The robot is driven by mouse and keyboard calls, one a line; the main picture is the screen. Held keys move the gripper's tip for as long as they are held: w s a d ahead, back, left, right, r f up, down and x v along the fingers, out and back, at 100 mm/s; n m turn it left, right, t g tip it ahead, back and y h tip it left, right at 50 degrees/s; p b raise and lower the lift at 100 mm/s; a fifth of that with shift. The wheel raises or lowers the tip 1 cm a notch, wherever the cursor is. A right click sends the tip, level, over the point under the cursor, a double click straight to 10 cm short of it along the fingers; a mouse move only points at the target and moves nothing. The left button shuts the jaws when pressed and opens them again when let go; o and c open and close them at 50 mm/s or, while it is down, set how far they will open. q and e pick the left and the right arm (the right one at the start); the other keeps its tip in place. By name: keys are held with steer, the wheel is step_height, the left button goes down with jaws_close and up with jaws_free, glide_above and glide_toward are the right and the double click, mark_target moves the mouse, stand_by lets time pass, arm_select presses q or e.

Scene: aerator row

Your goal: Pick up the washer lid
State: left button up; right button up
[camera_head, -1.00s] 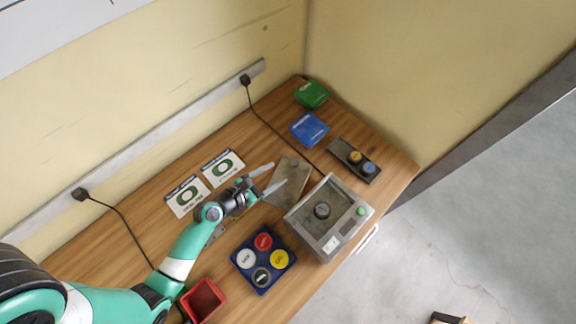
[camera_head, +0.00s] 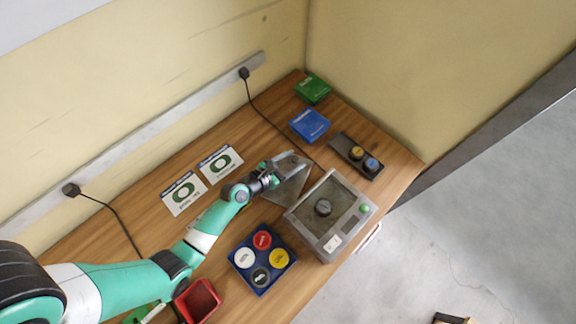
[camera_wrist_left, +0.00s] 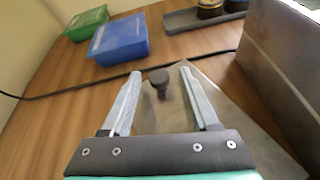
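The washer lid is a grey metal plate (camera_head: 284,192) lying flat on the wooden table, left of a grey box-shaped machine. Its dark round knob (camera_wrist_left: 160,80) stands up from the plate in the left wrist view. My left gripper (camera_head: 292,171) is over the plate. In the left wrist view my left gripper (camera_wrist_left: 160,71) is open, its two pale fingers spread on either side of the knob with visible gaps. The fingers hide part of the plate in the head view. My right gripper is not seen.
The grey machine (camera_head: 333,246) stands close right of the plate. A blue box (camera_head: 310,125), green box (camera_head: 313,89) and dark tray (camera_head: 346,148) lie behind. A blue tray (camera_head: 262,287) with coloured discs and a red bin (camera_head: 198,302) are in front. A cable runs behind the plate.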

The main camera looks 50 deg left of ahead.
arm_select(q)
jaws_close()
stand_by(0.3)
